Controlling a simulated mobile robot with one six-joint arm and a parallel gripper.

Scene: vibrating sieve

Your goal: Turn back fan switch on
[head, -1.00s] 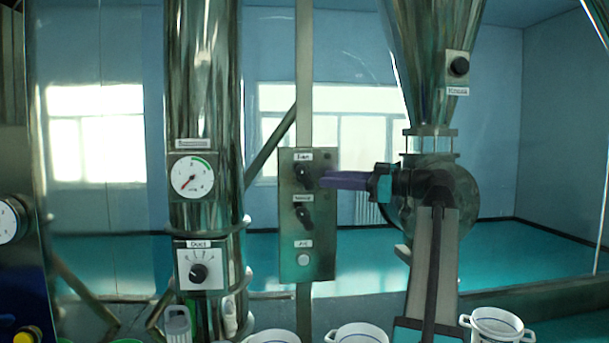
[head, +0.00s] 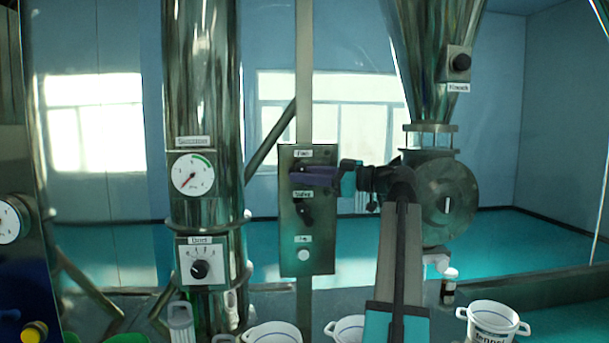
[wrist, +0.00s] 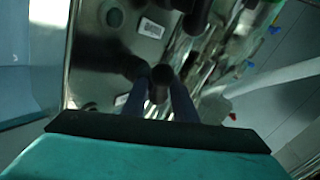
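The grey control panel (head: 292,235) stands on a post in the middle of the head view. Its top label reads like "Fan", and the switch under it is mostly hidden by my gripper (head: 296,172). My gripper's purple fingers reach in from the right and overlap that switch. In the wrist view a dark knob (wrist: 160,82) sits between the two fingers of my gripper (wrist: 160,75). The fingers are apart, one on each side of it; whether they touch it I cannot tell. The switch's angle is hidden.
A second dark switch (head: 304,213), labelled like "Valve", is just below, with a pale button (head: 303,255) under it. A steel duct with a gauge (head: 193,174) and a dial (head: 199,269) stands left. A steel hopper (head: 435,60) is right. White buckets (head: 492,318) stand below.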

